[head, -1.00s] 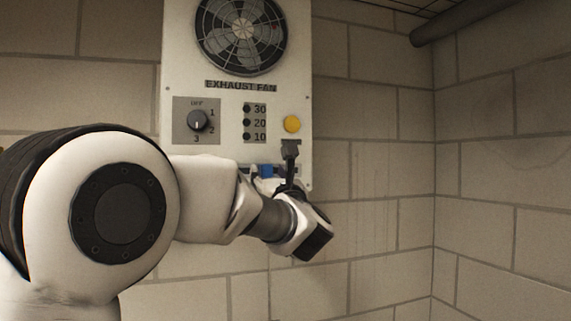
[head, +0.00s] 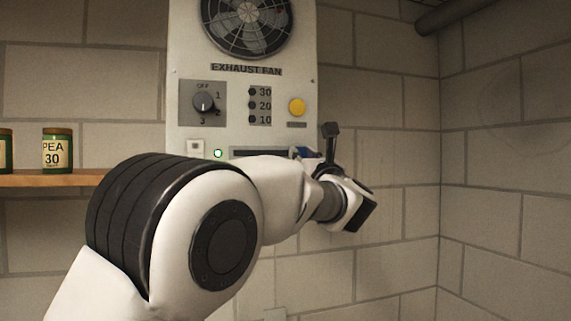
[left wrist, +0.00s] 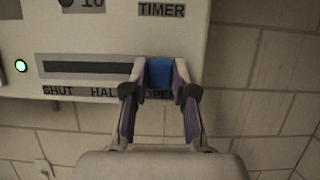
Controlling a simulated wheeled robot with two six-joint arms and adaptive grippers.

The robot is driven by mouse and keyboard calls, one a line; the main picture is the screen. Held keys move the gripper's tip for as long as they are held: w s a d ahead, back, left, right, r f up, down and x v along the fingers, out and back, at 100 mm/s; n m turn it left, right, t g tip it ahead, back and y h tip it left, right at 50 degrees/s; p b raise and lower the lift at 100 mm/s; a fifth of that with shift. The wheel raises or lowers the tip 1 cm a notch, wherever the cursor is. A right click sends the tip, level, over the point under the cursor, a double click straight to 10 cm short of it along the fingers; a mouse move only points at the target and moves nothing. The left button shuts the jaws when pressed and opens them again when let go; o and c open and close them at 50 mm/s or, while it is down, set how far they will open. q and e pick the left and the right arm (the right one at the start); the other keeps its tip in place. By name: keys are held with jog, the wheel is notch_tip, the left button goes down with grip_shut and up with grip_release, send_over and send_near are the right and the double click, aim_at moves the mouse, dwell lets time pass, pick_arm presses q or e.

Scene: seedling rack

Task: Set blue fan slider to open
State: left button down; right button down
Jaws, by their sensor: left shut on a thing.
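The blue fan slider (left wrist: 160,73) sits at the right end of its dark slot (left wrist: 88,67), above the partly covered OPEN label, in the left wrist view. My left gripper (left wrist: 160,82) is shut on it, one finger on each side. In the head view a sliver of the blue slider (head: 296,153) shows behind my left gripper, at the right end of the slot (head: 258,153). My right gripper is in neither view.
The exhaust fan panel (head: 240,80) is on the block wall, with a dial (head: 203,101), a yellow button (head: 297,107) and a lit green lamp (head: 218,153). A wooden shelf (head: 50,178) with a PEA jar (head: 57,150) is at the left. Bare wall lies right of the panel.

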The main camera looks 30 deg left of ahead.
pick_arm(q)
jog(key=shift+s, duration=0.1)
jog(key=c, duration=1.2)
grip_release()
jog(key=shift+o, duration=1.4)
jog(key=shift+w+d, duration=0.15)
jog(key=shift+w, duration=0.2)
jog(key=shift+s+d+f, duration=0.2)
jog(key=shift+s, duration=0.1)
jog(key=v, duration=0.6)
jog(key=shift+d+f, duration=0.15)
jog(key=shift+d, duration=0.1)
